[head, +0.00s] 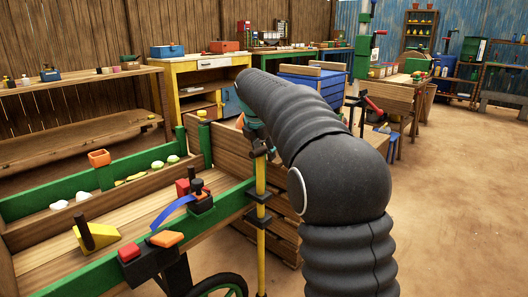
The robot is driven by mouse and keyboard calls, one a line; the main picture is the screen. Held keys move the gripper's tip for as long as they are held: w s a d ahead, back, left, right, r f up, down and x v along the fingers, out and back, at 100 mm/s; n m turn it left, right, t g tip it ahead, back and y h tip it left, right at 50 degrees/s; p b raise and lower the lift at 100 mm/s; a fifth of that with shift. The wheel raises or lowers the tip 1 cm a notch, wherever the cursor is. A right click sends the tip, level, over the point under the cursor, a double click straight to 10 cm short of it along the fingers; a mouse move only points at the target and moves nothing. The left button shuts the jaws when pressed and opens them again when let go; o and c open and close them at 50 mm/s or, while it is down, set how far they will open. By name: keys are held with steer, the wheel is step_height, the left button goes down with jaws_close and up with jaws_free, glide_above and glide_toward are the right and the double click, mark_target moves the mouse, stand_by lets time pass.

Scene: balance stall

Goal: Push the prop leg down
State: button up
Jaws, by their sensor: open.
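The prop leg (261,240) looks to be the thin yellow upright pole at the corner of the green-edged cart (225,206). It passes through dark brackets on the cart's side, and its lower end runs out of the bottom of the head view. My dark arm comes in from the right and bends over toward the pole. My gripper (257,143) is at the pole's top end. It is partly hidden by the arm, and I cannot tell whether its fingers touch the pole.
The cart holds a yellow wedge (97,237), a black-and-red device with a blue lever (174,213) and an orange block (167,239). A cart wheel (221,287) is below. Wooden crates (287,232) stand close behind the pole. Open dirt floor (460,190) lies to the right.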

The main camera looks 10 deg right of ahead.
mark_target(258, 155)
jaws_close()
step_height(258, 155, down, 11)
steer(key=shift+r+b, duration=0.2)
steer(key=shift+b, duration=0.85)
jaws_free()
steer(key=shift+w+a+f, duration=0.1)
steer(key=shift+a, duration=0.05)
steer(key=shift+r, duration=0.35)
steer(key=v, duration=1.1)
steer(key=shift+r, duration=0.15)
